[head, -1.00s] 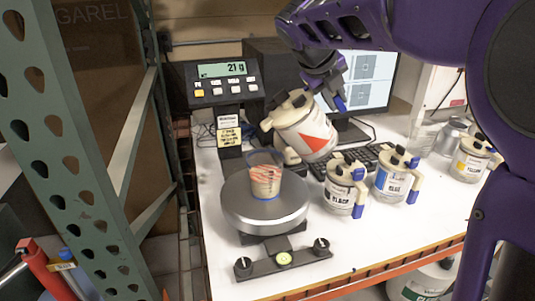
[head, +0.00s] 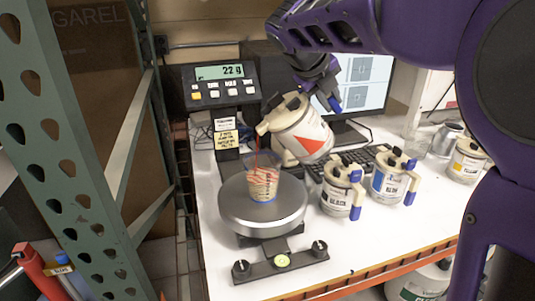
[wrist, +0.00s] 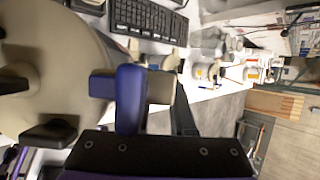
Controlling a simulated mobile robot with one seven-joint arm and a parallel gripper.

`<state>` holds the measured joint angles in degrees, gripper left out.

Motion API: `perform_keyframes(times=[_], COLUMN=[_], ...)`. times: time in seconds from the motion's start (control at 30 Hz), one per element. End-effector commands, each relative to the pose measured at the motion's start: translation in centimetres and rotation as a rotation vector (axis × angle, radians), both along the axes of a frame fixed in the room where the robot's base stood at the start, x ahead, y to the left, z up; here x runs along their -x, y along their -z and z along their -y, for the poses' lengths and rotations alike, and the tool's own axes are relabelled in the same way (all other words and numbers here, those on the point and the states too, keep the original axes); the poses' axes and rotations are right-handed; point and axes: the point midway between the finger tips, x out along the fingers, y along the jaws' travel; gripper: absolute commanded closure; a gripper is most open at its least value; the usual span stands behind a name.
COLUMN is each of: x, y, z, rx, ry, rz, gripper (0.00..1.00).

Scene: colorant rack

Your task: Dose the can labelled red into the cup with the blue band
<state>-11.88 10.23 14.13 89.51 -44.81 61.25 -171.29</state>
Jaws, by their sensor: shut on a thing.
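My gripper (head: 328,92) is shut on the handle of a white can with a red triangle, the red can (head: 303,136). The can is tilted to the left above the scale, and a thin red stream runs from its spout into a clear cup. The can also fills the left of the wrist view (wrist: 50,75). The scale display (head: 219,72) appears to read 22 g.
The black can (head: 336,199), blue can (head: 388,184) and yellow can (head: 466,162) stand on the white bench to the right of the scale. A keyboard (head: 357,157) and monitor (head: 368,85) are behind. A green rack post (head: 60,150) stands at left.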

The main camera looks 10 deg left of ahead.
Motion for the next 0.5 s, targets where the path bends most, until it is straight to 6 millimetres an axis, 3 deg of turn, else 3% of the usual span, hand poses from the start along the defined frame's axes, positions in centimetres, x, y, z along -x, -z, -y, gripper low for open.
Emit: perform_keyframes(times=[0.3, 0.5], x=[-0.7, -0.8], y=[2.0, 2.5], z=[1.7, 1.6], rx=[-0.096, -0.114], ry=[0.008, 0.001], rz=[-0.035, -0.044], gripper=[1.00, 1.00])
